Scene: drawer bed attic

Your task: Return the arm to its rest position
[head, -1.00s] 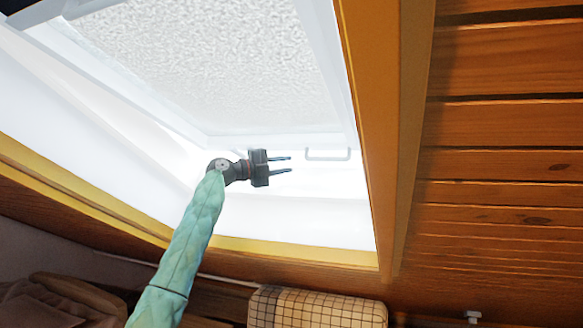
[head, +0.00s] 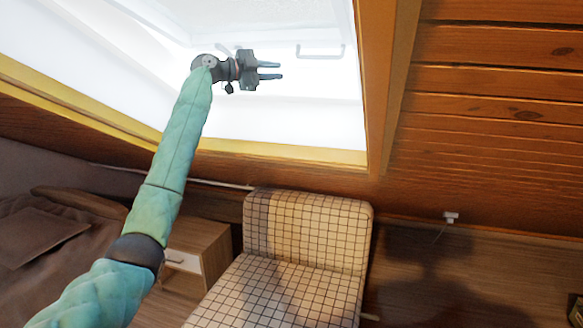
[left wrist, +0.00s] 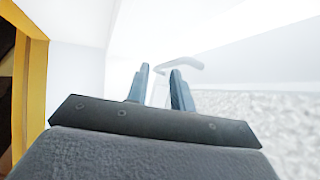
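My left arm, in a green sleeve, reaches up from the lower left in the head view. My left gripper (head: 269,70) is in front of the bright skylight window (head: 300,15), with its two fingers parallel, apart and empty. A pale window handle (head: 320,55) is to the right of the fingertips, apart from them in the picture. In the left wrist view the open fingers (left wrist: 162,90) point toward the handle (left wrist: 182,66), which shows just beyond them. My right gripper is not in view.
A yellow wooden frame (head: 285,153) borders the skylight. Plank wall (head: 500,75) slopes on the right. Below are a checkered chair (head: 310,230), a small drawer cabinet (head: 200,245) and a bed (head: 40,235) at left.

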